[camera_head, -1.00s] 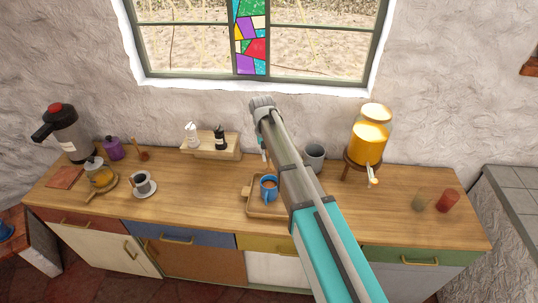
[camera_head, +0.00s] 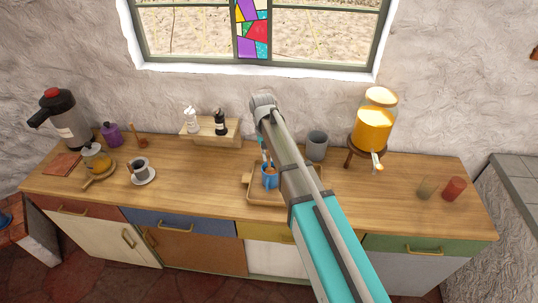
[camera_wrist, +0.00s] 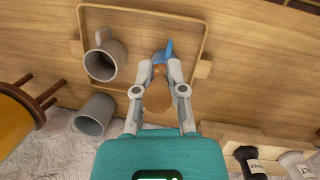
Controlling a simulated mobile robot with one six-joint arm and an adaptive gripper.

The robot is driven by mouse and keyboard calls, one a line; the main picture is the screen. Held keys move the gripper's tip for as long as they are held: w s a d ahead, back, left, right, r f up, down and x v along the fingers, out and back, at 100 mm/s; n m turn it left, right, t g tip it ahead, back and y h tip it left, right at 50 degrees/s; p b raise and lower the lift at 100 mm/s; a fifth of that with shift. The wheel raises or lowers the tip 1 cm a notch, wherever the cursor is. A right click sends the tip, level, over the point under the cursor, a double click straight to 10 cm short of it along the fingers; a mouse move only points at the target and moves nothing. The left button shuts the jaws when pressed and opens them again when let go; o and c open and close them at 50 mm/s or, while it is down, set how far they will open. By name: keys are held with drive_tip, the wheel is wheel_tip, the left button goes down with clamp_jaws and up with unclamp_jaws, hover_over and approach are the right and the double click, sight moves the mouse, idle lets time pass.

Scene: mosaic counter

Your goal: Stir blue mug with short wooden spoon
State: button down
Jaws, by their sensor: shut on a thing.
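The blue mug (camera_head: 270,181) stands upright on a wooden tray (camera_head: 252,196), with brown liquid showing at its top in the head view. In the wrist view only a blue piece of the mug (camera_wrist: 169,48) shows beyond my fingertips. My gripper (camera_wrist: 160,68) is shut on the short wooden spoon (camera_wrist: 157,97), whose rounded handle end points back toward the wrist camera. My gripper is above the blue mug, and in the head view my arm hides most of it. The spoon's lower end is hidden, so I cannot tell whether it is in the liquid.
A grey mug (camera_wrist: 105,60) is on the tray, beside my fingers in the wrist view. Another grey cup (camera_head: 317,146) stands behind the tray. A drink dispenser (camera_head: 374,130) is to the right, and a shelf with bottles (camera_head: 230,138) behind.

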sight(269, 166)
drive_tip(key=shift+w+f+b, duration=0.6)
drive_tip(key=shift+f+b, duration=0.7)
drive_tip(key=shift+f, duration=0.1)
drive_tip(key=shift+w+f+b, duration=0.6)
drive_tip(key=shift+f+b, duration=0.7)
drive_tip(key=shift+f, duration=0.1)
drive_tip(key=shift+w+f+b, duration=0.6)
drive_tip(key=shift+f+b, duration=0.7)
drive_tip(key=shift+f, duration=0.1)
drive_tip(key=shift+d, duration=0.1)
drive_tip(key=shift+w, duration=0.1)
